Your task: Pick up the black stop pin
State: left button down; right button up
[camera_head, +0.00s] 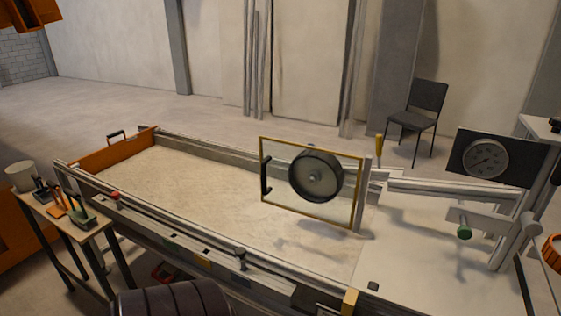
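A small black pin with a wide head (240,256) stands upright on the front rail of the long sandbed, near its middle; it looks like the black stop pin. Its lower end is hidden in or behind the rail. The sandbed's front rail (187,238) slopes down to the right across the view and carries small coloured marks. Neither of my grippers can be made out in the head view, so nothing is seen holding the pin.
A framed clear panel with a round black wheel (316,175) stands across the bed. A side table (75,228) with small tools is at left. A dial gauge (485,158) and green-ended knob (464,232) are at right. A dark ribbed cylinder (172,300) is in front.

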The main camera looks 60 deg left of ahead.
aim_at(240, 251)
jog(key=u, duration=2.2)
jog(key=i+j, duration=0.2)
jog(key=j, duration=0.2)
jog(key=i+j, duration=0.2)
jog(key=j, duration=0.2)
